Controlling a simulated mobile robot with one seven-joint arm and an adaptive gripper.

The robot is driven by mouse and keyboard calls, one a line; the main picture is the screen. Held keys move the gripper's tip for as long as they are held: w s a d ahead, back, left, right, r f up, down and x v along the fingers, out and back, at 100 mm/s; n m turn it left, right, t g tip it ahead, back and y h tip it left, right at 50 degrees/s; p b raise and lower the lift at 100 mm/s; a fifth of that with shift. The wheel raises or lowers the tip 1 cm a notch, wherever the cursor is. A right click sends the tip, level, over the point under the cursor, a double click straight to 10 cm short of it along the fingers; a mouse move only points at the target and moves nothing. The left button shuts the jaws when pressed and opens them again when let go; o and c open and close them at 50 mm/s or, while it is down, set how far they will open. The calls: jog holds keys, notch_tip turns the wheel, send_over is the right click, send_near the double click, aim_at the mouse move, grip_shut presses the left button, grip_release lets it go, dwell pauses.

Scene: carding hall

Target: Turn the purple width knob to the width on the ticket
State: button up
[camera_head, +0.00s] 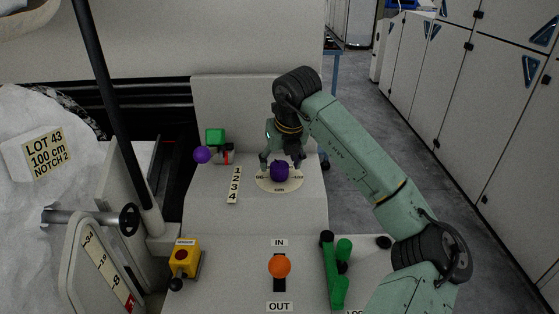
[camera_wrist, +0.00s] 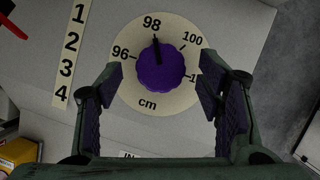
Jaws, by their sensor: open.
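The purple width knob (camera_wrist: 162,72) sits on a pale round dial (camera_wrist: 147,104) marked 96, 98, 100 and cm, with another number partly hidden by the right finger. Its black pointer points at 98. In the head view the knob (camera_head: 279,171) is on the sloping grey panel, under my gripper (camera_head: 280,160). My gripper (camera_wrist: 158,78) is open, with one finger on each side of the knob and a visible gap on both sides. The ticket (camera_head: 44,153) at the left reads LOT 43, 100 cm, NOTCH 2.
A 1-to-4 scale (camera_head: 234,185) lies left of the dial, near a purple ball (camera_head: 202,155) and green block (camera_head: 215,136). An orange knob (camera_head: 279,266) stands between IN and OUT. A green handle (camera_head: 337,275) and yellow switch box (camera_head: 184,257) flank it. A black pole rises at left.

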jog(key=shift+x, duration=1.2)
jog(key=shift+c, duration=0.5)
jog(key=c, duration=1)
